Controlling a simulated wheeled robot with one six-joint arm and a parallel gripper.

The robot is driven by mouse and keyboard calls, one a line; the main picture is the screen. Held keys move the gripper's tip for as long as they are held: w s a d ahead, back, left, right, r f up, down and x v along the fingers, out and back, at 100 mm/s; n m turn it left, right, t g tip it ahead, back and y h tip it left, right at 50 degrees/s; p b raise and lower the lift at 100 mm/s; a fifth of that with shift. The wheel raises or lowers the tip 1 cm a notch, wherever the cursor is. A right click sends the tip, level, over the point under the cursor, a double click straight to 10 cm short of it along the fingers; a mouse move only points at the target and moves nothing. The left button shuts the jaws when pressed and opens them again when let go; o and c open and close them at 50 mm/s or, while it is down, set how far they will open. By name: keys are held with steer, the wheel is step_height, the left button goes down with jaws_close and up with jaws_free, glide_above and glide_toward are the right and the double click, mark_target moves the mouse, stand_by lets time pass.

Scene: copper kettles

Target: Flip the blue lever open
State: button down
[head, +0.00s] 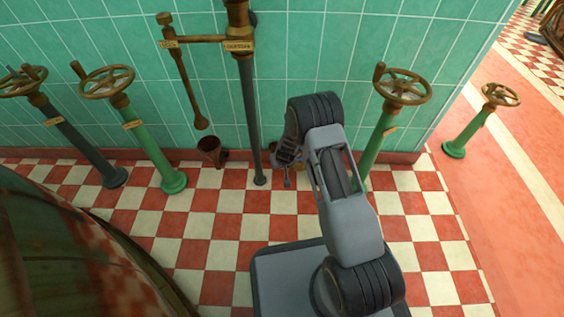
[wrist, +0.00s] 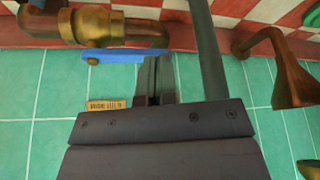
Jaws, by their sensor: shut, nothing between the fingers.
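The blue lever (wrist: 122,55) is a flat bar in the wrist view, lying along the brass pipe fitting (wrist: 92,26) with the green tiled wall behind it. A small brass knob sits near its left end, and its right end is partly behind my fingers. My gripper (wrist: 154,66) is shut and empty, with its fingertips at the lever's right part; I cannot tell whether they touch it. In the head view my gripper (head: 287,160) is low near the wall, right of the dark vertical pipe. The lever is hidden there behind my arm.
The dark vertical pipe (head: 250,115) stands close left of my gripper; it also shows in the wrist view (wrist: 208,50). A copper funnel (wrist: 290,72) is to the right in the wrist view. Green valve posts (head: 150,150) flank the spot. A large copper vessel (head: 70,260) fills the lower left.

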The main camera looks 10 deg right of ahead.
steer(key=shift+a+p+v, duration=0.15)
steer(key=shift+p+v, duration=0.2)
steer(key=shift+v, duration=0.85)
steer(key=shift+a+p+v, duration=0.1)
steer(key=shift+p+v, duration=0.25)
steer(key=shift+v, duration=0.85)
steer(key=s+r+y+p, duration=0.1)
steer(key=s+r+p, duration=0.2)
steer(key=r+p, duration=1.1)
steer(key=s+r+p, duration=0.2)
steer(key=r+p, duration=0.2)
steer(key=r, duration=2)
steer(key=s+d+r+p, duration=0.2)
steer(key=s+r+p, duration=0.4)
steer(key=r, duration=0.5)
steer(key=s+d+r+m+h+p, duration=0.1)
steer(key=s+r+p, duration=0.6)
steer(key=r, duration=0.4)
steer(key=s+d+r+p, duration=0.2)
steer(key=s+r+p, duration=0.5)
steer(key=r, duration=0.5)
steer(key=shift+s+d+m+g+h+p, duration=0.15)
steer(key=shift+d+m+g+h+p, duration=0.2)
steer(key=shift+p, duration=0.45)
